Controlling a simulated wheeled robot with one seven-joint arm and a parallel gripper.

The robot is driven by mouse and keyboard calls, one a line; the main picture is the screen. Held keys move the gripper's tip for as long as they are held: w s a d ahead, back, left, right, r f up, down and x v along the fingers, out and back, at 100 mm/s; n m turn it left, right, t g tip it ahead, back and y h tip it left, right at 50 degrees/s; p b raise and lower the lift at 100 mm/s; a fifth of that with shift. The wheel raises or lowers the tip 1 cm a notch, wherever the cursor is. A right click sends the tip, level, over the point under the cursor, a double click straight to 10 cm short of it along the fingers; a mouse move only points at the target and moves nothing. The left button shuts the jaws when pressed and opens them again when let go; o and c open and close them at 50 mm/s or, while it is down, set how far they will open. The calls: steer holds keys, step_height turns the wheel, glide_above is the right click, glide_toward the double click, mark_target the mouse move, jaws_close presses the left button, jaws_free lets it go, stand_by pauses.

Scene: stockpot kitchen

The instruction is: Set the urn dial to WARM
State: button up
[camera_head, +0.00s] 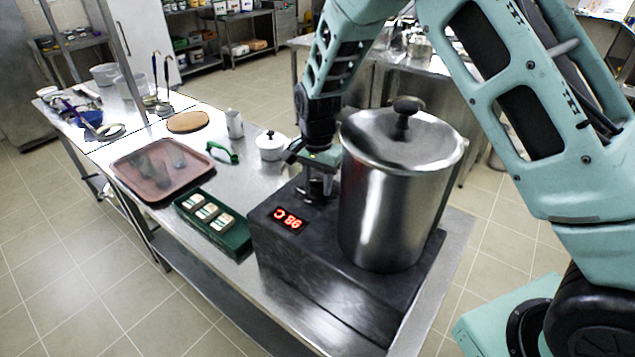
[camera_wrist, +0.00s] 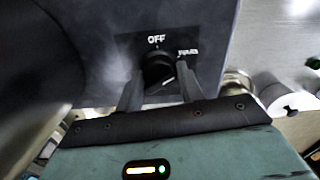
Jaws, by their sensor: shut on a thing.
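The urn is a tall steel pot (camera_head: 400,190) with a lid, standing on a dark base (camera_head: 320,260). In the wrist view its black dial (camera_wrist: 156,70) sits on a dark panel, with OFF printed above it and a smaller, blurred label (camera_wrist: 188,52) to the upper right. A short white mark shows on the dial, slanting between lower left and upper right; which label it points at I cannot tell. My gripper (camera_wrist: 160,86) has one finger on each side of the dial and is shut on it. In the head view my gripper (camera_head: 318,178) is at the base's far side, hiding the dial.
A red display (camera_head: 288,219) is lit on the base. On the steel table are a green tray (camera_head: 238,240) with small blocks, a brown tray (camera_head: 128,186), a green-handled item (camera_head: 222,152), a white lidded pot (camera_head: 271,147) and a steel jug (camera_head: 234,124).

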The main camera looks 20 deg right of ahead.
stand_by(0.3)
steer(key=o, duration=1)
steer(key=shift+r, duration=0.1)
step_height(320, 180, up, 17)
steer(key=b, duration=0.4)
steer(key=shift+r, duration=0.15)
